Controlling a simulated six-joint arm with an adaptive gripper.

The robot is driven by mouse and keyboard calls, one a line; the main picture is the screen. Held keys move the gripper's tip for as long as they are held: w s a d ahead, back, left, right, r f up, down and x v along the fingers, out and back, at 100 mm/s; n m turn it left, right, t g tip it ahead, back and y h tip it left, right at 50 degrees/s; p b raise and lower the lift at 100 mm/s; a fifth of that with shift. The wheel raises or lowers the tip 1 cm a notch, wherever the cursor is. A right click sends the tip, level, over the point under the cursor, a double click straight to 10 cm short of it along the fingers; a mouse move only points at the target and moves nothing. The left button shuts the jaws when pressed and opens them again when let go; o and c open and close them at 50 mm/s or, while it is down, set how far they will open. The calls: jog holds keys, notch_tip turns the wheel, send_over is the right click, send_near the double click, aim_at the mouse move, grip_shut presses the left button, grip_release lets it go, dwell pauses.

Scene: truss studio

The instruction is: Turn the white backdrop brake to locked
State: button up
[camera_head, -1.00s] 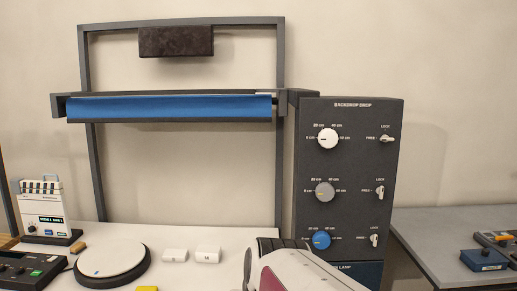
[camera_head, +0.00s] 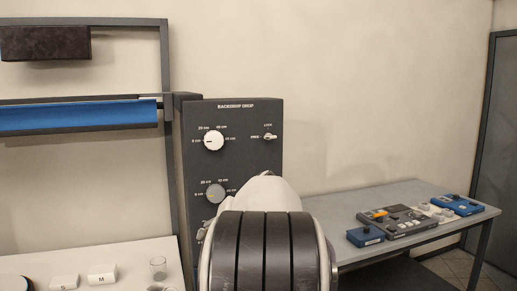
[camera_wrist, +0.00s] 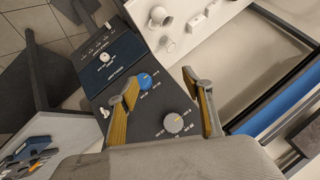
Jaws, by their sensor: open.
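The white backdrop brake (camera_head: 270,137) is a small pale lever at the upper right of the dark backdrop drop panel (camera_head: 262,165), right of the white knob (camera_head: 213,140). Its lever lies about level, between the FREE label at its left and the LOCK label above. It is not visible in the wrist view. My gripper (camera_wrist: 160,80) is open and empty, its two yellow-lined fingers spread above the panel. The blue knob (camera_wrist: 145,81) and grey knob (camera_wrist: 173,123) show between them. In the head view my arm hides the panel's lower right; my fingers do not show there.
A grey side table (camera_head: 400,195) at right holds a control deck (camera_head: 398,222) and blue boxes (camera_head: 365,236). The backdrop frame (camera_head: 165,60) with its blue roll (camera_head: 80,115) stands left of the panel.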

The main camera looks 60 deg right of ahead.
jog(key=s+d+r+t+h, duration=0.1)
jog(key=s+d+r, duration=0.1)
jog(key=d, duration=0.4)
jog(key=s+d+r+h, duration=0.1)
jog(key=d+r+h, duration=0.1)
jog(key=d, duration=0.4)
jog(key=n+t+h, duration=0.3)
jog(key=h, duration=0.3)
send_near(271, 136)
jog(key=shift+w+d+f, duration=0.1)
jog(key=shift+w+d, duration=0.1)
jog(key=shift+d, duration=0.1)
jog(key=shift+w+d, duration=0.15)
jog(key=shift+x, duration=3.6)
